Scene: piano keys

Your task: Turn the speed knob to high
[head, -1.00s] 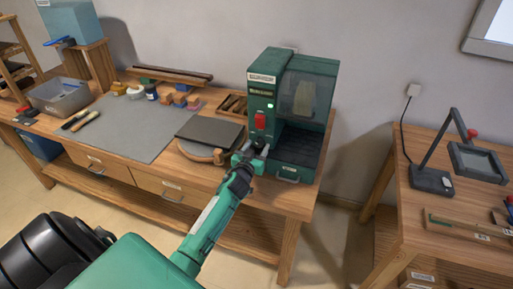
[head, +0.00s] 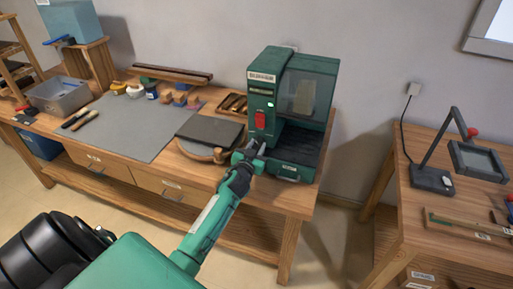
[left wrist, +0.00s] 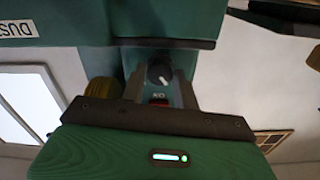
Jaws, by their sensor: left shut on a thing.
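The green machine (head: 262,90) stands at the right end of the workbench, with a red switch (head: 260,121) on its front. My left gripper (head: 257,149) is at the lower front of the machine, below the switch. In the left wrist view, a dark round knob (left wrist: 158,72) with a white pointer mark sits on the green panel between my fingers. The left gripper is shut on this knob. Fingers and wrist hide the knob in the head view. The speed scale around it is not readable. My right gripper is not in view.
A round base with a dark slab (head: 208,133) lies just left of the machine. The machine's drawer front (head: 288,172) is close to the right of my gripper. A grey mat (head: 130,125) covers the bench further left. A second table (head: 450,205) stands at the right.

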